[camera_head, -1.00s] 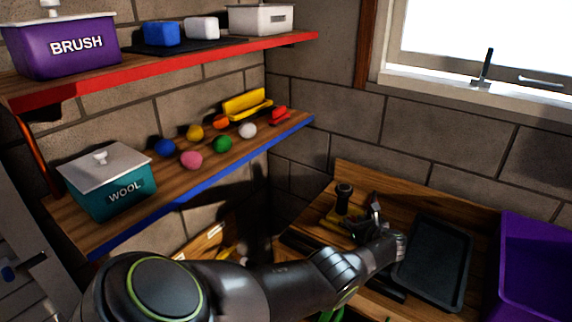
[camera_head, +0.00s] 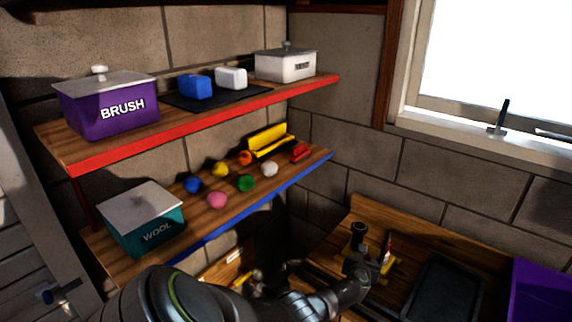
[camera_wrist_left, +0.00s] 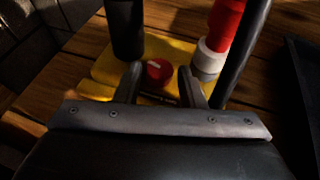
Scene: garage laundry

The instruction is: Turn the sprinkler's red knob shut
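The sprinkler has a yellow base (camera_head: 387,267) with a black upright post (camera_head: 358,236) and a red-and-white upright part (camera_head: 387,246). It stands on the wooden bench in the corner. My left gripper (camera_head: 366,266) is at the sprinkler, low over its base, and partly hides it. In the left wrist view the red knob (camera_wrist_left: 156,72), with a pale mark on top, sits on the yellow base (camera_wrist_left: 115,62). My left fingers (camera_wrist_left: 159,80) are apart, one on each side of the knob, with small gaps visible. My right gripper is in neither view.
A dark tray (camera_head: 437,290) lies right of the sprinkler, with a purple bin (camera_head: 540,292) beyond it. Two wall shelves at left hold a purple BRUSH box (camera_head: 108,108), a teal WOOL box (camera_head: 145,222) and several coloured balls. The brick wall is close behind the bench.

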